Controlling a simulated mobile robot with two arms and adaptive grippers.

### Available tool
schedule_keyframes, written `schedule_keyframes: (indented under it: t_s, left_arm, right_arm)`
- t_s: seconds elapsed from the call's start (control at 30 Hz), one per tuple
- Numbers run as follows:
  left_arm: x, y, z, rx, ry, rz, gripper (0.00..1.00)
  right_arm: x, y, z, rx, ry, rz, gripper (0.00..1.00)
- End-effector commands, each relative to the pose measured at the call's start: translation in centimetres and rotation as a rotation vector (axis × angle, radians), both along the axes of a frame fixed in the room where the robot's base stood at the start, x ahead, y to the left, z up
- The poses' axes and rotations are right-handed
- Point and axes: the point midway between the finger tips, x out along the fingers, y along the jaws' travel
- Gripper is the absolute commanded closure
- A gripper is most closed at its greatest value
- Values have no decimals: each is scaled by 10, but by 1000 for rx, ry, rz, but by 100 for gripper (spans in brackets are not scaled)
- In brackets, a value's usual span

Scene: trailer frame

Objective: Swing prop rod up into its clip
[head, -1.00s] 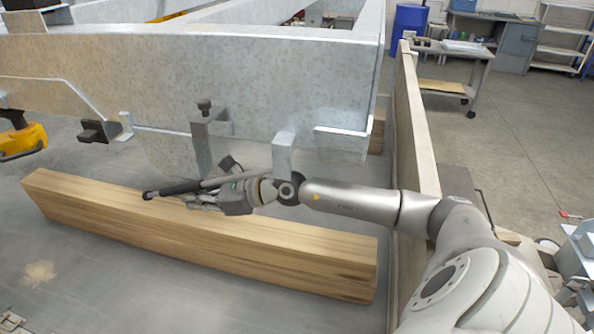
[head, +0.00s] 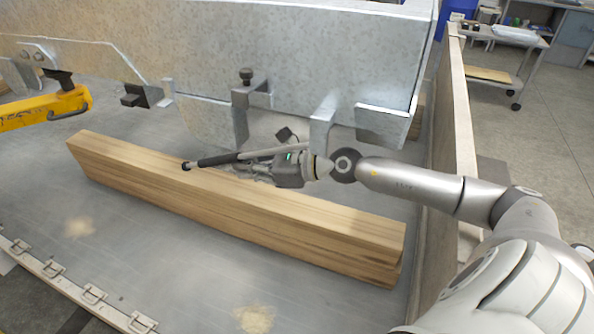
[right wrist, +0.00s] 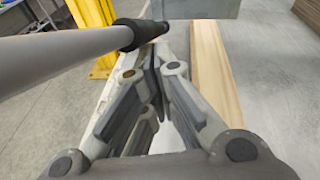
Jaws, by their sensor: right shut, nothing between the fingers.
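The prop rod (head: 245,154) is a thin grey rod with a black grip (head: 214,160) at its left end. It lies nearly level in front of the galvanised frame, above the timber. My right gripper (head: 232,170) is alongside the rod, just below it in the head view, its fingers shut and empty. In the right wrist view, the rod (right wrist: 60,55) crosses the upper left, with its black grip near the fingertips (right wrist: 152,60); contact is unclear. A black block (head: 142,95), apparently the clip, is on the frame's lower edge, up and left of the rod's end. My left gripper is out of view.
A long timber beam (head: 230,215) lies below the rod. A yellow part (head: 45,108) is at left; a wooden side board (head: 455,130) stands at right.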

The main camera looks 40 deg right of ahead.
Motion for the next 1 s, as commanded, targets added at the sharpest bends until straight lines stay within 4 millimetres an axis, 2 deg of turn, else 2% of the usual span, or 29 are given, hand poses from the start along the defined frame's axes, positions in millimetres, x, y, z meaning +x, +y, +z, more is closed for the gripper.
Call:
schedule_keyframes:
  t_s: [1.0]
  left_arm:
    - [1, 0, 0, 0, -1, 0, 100]
  right_arm:
    - [-66, -51, 0, 1, 1, 2, 100]
